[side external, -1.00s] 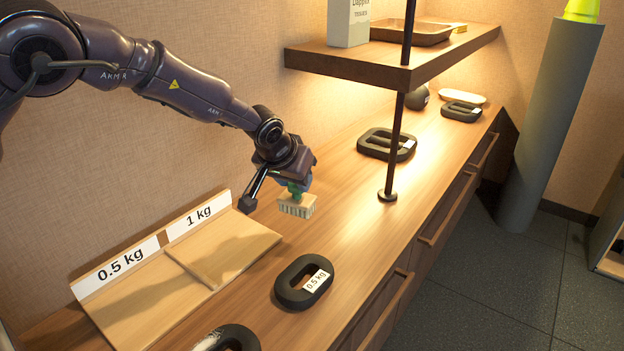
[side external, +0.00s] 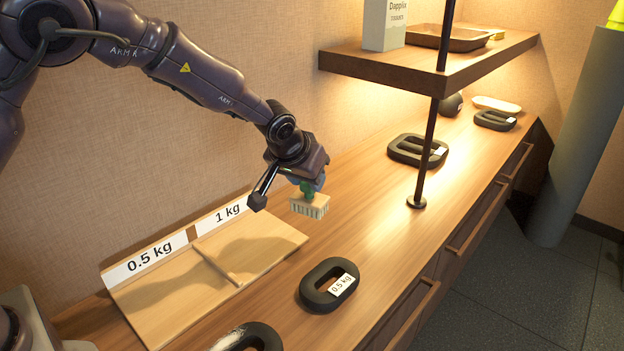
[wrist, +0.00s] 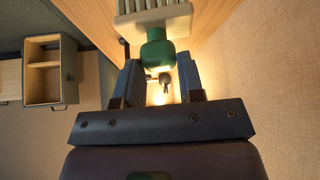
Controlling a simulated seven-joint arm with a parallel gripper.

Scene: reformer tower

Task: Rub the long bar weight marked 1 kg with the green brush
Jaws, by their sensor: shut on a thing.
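My gripper (side external: 308,181) is shut on the green handle of the brush (side external: 311,206) and holds it above the counter, bristles down. The wrist view shows the green handle (wrist: 157,50) between the fingers. A dark weight with a middle bar (side external: 416,151) lies behind the post; a similar one (side external: 495,120) lies farther back. Their labels are too small to read, so I cannot tell which is marked 1 kg. A dark ring-shaped weight marked 0.5 kg (side external: 318,287) lies in front of the brush. Another dark weight (side external: 262,337), with white smudges, is cut off below.
A wooden tray (side external: 262,243) with 0.5 kg and 1 kg labels lies empty at left. A thin post (side external: 428,150) supports a shelf (side external: 400,75) with a carton (side external: 384,25) and pan (side external: 440,38). A dark round object (side external: 452,104) and pale oval item (side external: 497,104) are at the back.

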